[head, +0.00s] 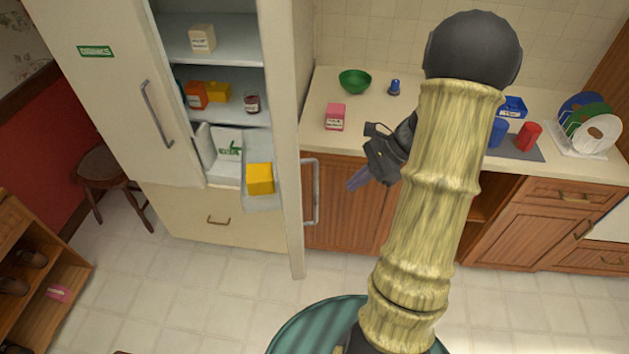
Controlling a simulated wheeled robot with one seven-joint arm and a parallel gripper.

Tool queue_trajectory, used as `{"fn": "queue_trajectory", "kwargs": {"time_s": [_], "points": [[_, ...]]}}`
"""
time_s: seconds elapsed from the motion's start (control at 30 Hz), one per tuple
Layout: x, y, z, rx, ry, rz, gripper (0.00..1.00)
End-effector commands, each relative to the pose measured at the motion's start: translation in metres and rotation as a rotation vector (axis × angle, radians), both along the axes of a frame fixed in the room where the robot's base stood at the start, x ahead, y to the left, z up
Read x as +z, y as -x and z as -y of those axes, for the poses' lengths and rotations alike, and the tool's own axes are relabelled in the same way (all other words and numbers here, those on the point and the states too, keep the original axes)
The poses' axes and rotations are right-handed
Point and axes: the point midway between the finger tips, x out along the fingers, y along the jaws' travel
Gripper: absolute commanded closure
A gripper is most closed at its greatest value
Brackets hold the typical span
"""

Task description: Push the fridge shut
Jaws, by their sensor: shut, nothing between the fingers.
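The fridge (92,85) stands at the left. Its left door is closed and has a green label and a grey handle (156,112). Its right door (286,130) stands open, swung out towards me and seen almost edge-on. That door's handle (313,192) is on its right, outer side. A yellow box (260,178) sits on the open door's inner shelf. My gripper (354,184) is shut and empty, to the right of the open door on its outer side. In the picture a gap shows between its fingertips and the handle.
The counter (350,90) behind holds a green bowl (355,81), a pink box (335,117), a red cup (527,136) and a plate rack (585,148). A stool (100,165) and a shoe shelf (60,300) stand at left. Tiled floor (215,275) before the fridge is clear.

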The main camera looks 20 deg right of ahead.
Motion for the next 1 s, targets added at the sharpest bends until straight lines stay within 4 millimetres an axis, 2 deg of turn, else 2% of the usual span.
{"fn": "queue_trajectory", "kwargs": {"time_s": [0.03, 0.07, 0.53, 0.77, 1.0], "points": [[0.010, -0.002, 0.007, -0.041, -0.030, -0.007, 1.00], [0.011, -0.003, 0.009, -0.057, -0.043, -0.010, 1.00], [0.007, -0.005, 0.008, -0.074, -0.060, -0.014, 1.00], [-0.011, -0.010, -0.011, -0.072, -0.060, -0.016, 1.00], [-0.041, -0.016, -0.041, -0.072, -0.062, -0.018, 1.00]]}}
